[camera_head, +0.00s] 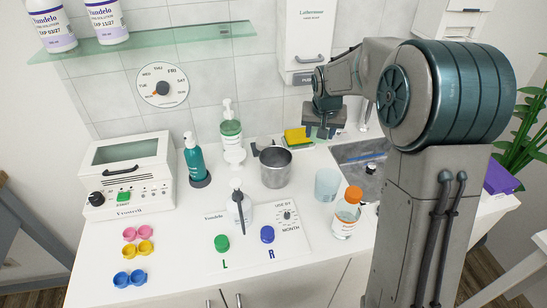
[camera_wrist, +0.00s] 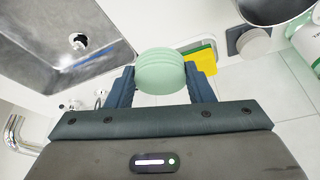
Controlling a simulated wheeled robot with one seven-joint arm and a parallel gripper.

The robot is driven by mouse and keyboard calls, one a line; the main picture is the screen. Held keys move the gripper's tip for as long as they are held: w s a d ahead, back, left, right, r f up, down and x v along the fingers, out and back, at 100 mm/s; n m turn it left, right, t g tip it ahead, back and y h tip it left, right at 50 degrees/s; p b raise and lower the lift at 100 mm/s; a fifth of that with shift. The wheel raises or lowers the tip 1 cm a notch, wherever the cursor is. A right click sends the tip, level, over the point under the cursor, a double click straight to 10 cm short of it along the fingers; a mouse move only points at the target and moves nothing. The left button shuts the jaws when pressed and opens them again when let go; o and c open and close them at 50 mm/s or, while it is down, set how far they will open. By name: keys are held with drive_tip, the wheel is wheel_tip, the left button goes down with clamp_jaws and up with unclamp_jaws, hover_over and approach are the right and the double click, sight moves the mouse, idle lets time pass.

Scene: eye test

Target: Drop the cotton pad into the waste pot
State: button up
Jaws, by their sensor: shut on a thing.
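My gripper (camera_head: 325,130) is at the back of the counter, near the sink's left edge. In the wrist view my gripper (camera_wrist: 160,85) is shut on a pale green, round, ridged thing, which looks to be the cotton pad (camera_wrist: 160,70). In the head view I cannot make the pad out. An open steel pot, which looks to be the waste pot (camera_head: 276,172), stands on the counter, left of and nearer than my gripper. Its steel side also shows at the top right of the wrist view (camera_wrist: 270,12). The pad is outside the pot and apart from it.
A yellow and green sponge (camera_head: 298,136) lies close by my gripper. The sink (camera_head: 352,153) is to the right. A clear tumbler (camera_head: 327,184) and an orange-capped bottle (camera_head: 347,212) stand right of the pot.

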drive_tip(key=s+a+r+m+p, duration=0.1)
drive_tip(key=s+a+r+p, duration=0.4)
drive_tip(key=s+a+r, duration=0.35)
wheel_tip(320, 180, down, 6)
drive_tip(key=w+a+b, duration=0.1)
drive_tip(key=a+b, duration=0.1)
drive_tip(key=b, duration=0.1)
drive_tip(key=shift+r+h+b, duration=0.25)
drive_tip(key=shift+h+b, duration=0.05)
drive_tip(key=shift+b, duration=0.05)
drive_tip(key=shift+w, duration=0.1)
drive_tip(key=o, duration=1)
drive_tip(key=shift+a, duration=0.1)
drive_tip(key=shift+t, duration=0.3)
drive_tip(key=b+v, duration=0.1)
drive_tip(key=v, duration=1.2)
drive_tip(key=shift+r, duration=0.45)
